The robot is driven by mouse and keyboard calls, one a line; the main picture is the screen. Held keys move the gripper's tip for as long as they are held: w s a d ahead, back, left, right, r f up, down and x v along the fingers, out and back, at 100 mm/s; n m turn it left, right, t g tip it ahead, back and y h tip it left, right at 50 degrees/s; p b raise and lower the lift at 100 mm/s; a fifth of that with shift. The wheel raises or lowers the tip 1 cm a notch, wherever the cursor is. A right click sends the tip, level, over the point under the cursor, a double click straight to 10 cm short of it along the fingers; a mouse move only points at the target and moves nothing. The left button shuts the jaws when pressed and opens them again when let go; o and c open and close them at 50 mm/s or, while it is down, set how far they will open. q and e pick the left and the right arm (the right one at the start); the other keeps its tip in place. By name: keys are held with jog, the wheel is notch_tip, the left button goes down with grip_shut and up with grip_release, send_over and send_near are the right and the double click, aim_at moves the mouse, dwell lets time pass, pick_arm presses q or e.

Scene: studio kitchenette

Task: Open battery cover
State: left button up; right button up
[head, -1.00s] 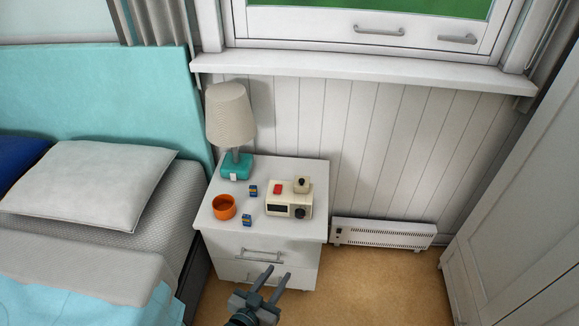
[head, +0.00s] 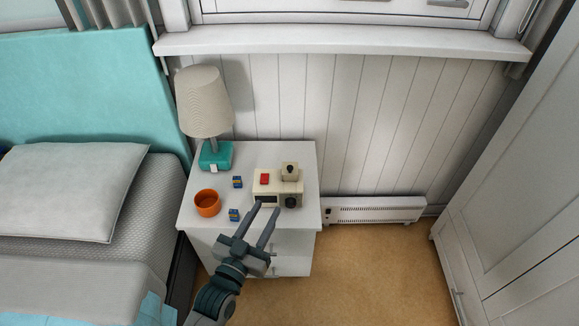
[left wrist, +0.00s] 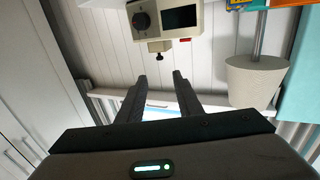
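A cream clock radio (head: 267,191) with a dark display, a round dark dial and a red button on top stands on the white nightstand. A small cream block with a dark knob (head: 290,173), perhaps the battery cover, sits at its top right. The radio (left wrist: 205,18) appears upside down in the left wrist view, with the knobbed block (left wrist: 159,46) below it. My right gripper is out of view.
An orange bowl (head: 207,203) and a teal-based lamp (head: 216,157) stand on the left of the nightstand (head: 308,160). The bed is at left, a white heater (head: 375,210) right of the nightstand, and a wardrobe at far right. The floor between is clear.

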aim_at(289, 170)
pick_arm(q)
jog(key=x, duration=1.7)
jog(key=shift+w+d, duration=0.1)
grip_shut()
